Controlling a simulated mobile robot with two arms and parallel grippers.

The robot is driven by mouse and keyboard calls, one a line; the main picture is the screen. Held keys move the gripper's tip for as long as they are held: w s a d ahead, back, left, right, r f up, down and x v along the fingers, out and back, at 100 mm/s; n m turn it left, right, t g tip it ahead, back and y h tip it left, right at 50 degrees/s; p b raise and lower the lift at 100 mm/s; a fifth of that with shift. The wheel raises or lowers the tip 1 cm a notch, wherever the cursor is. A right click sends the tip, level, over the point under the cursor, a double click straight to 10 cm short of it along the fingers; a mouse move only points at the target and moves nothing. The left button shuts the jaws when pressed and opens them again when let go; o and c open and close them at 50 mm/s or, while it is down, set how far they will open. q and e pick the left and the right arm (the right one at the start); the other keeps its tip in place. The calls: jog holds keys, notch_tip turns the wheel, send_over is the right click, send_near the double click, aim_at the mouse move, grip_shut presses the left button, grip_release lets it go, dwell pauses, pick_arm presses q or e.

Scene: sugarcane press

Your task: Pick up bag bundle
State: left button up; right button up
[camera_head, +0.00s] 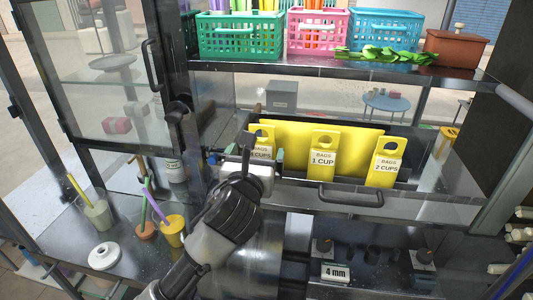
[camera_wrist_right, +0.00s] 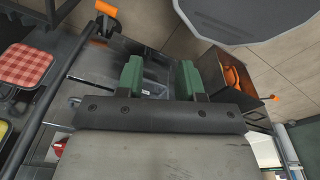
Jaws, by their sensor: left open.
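Yellow bag bundles stand in an open metal drawer (camera_head: 430,195) in the head view. The middle bundle (camera_head: 322,155) is labelled "BAGS 1 CUP" and the right bundle (camera_head: 384,162) "BAGS 2 CUPS". The left bundle (camera_head: 263,133) has its label partly hidden by my left gripper. My left gripper (camera_head: 255,153) is open at the drawer's left end, in front of the left bundle. Whether the bundle lies between its fingers cannot be told. My right gripper (camera_wrist_right: 161,80) is open in the right wrist view, with no bundle visible between its green fingers.
Colored baskets (camera_head: 240,36) and green leaves (camera_head: 388,54) sit on the shelf above the drawer. Cups with straws (camera_head: 173,231) and a white round lid (camera_head: 104,256) stand on the counter at left. A glass door (camera_head: 112,85) stands open at upper left.

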aim_at(263, 138)
pick_arm(q)
jog(key=shift+w+d+r+p, duration=0.2)
jog(key=shift+w+r+p, duration=0.4)
jog(key=shift+w, duration=0.25)
jog(key=w, duration=0.1)
jog(key=w+p, duration=0.1)
jog(key=w, duration=0.3)
jog(key=shift+d+f, duration=0.15)
jog(key=shift+d, duration=0.25)
jog(key=shift+w+d, duration=0.1)
jog(key=shift+w, duration=0.3)
jog(key=shift+w+d+f, duration=0.1)
jog(key=shift+w+f, duration=0.05)
jog(key=shift+w, duration=0.2)
jog(key=shift+s, duration=0.1)
jog(key=c, duration=0.7)
jog(key=shift+c, duration=1.3)
pick_arm(e)
jog(key=s+r, duration=0.1)
jog(key=s, duration=0.1)
jog(key=s+r, duration=0.2)
jog(key=shift+s+a, duration=0.15)
